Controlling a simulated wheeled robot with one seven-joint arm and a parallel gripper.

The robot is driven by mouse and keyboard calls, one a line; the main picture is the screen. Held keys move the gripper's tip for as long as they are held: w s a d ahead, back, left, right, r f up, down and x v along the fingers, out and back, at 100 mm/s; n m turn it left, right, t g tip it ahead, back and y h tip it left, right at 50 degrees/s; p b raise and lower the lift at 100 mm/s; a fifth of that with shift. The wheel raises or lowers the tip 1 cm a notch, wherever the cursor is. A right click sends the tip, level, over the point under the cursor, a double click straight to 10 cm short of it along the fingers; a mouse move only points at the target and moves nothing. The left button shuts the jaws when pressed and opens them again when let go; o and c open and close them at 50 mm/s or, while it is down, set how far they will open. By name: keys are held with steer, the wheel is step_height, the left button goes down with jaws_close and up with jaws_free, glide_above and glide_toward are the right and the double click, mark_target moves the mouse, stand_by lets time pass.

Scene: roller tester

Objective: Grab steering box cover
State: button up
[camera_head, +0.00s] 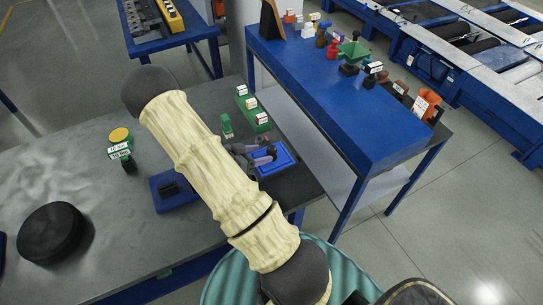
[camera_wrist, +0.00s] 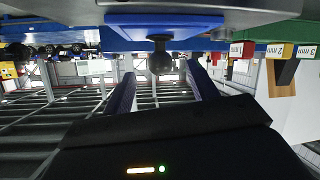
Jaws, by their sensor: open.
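No part is clearly marked as the steering box cover. In the wrist view, which looks upside down, a dark rounded piece on a stem (camera_wrist: 160,60) stands on a blue base (camera_wrist: 165,25). I cannot tell for sure if it is the cover. My gripper (camera_wrist: 160,72) is open, with one finger on each side of this piece and visible gaps to it. In the head view my gripper (camera_head: 264,155) is over a blue tray (camera_head: 286,161) near the grey table's right edge. My arm and fingers partly hide that tray and what is on it.
On the grey table (camera_head: 60,170) are a second blue tray (camera_head: 170,198) with a dark block, a black disc (camera_head: 50,234), and a green holder (camera_head: 257,122) with labelled blocks. A blue table (camera_head: 330,95) with several small parts stands close at the right.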

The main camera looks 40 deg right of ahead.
mark_target(267, 152)
steer(key=p+x, duration=0.1)
steer(key=x, duration=0.4)
steer(key=shift+d+f, duration=0.1)
steer(key=shift+d, duration=0.15)
steer(key=c, duration=1.1)
step_height(267, 152, up, 10)
steer(key=shift+r+b, duration=0.1)
steer(key=shift+b, duration=0.55)
